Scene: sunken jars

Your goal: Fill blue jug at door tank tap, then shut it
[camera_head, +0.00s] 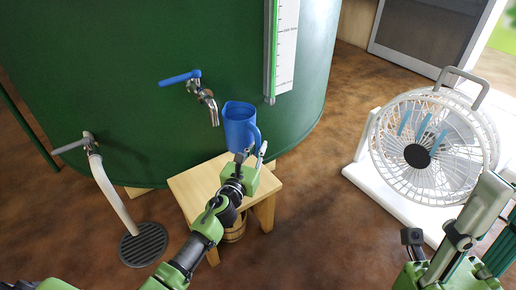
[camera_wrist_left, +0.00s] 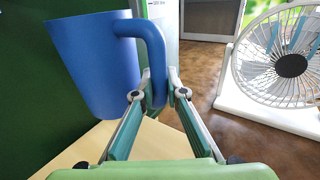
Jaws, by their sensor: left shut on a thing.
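The blue jug (camera_head: 238,127) is upright just right of the tap spout (camera_head: 213,112) in the head view. My left gripper (camera_head: 252,156) is shut on its handle; the wrist view shows the handle (camera_wrist_left: 155,55) between both fingers (camera_wrist_left: 161,88). The spout's end is left of the jug's rim, not clearly over it. I see no water running. The tap's blue lever (camera_head: 178,78) points left, on the green tank (camera_head: 120,60). I cannot tell whether the jug touches the stool. My right gripper (camera_head: 470,225) is partly in view at lower right, its jaws unclear.
A wooden stool (camera_head: 190,190) stands below the jug. A white fan (camera_head: 430,150) stands at right. Brown floor between is clear.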

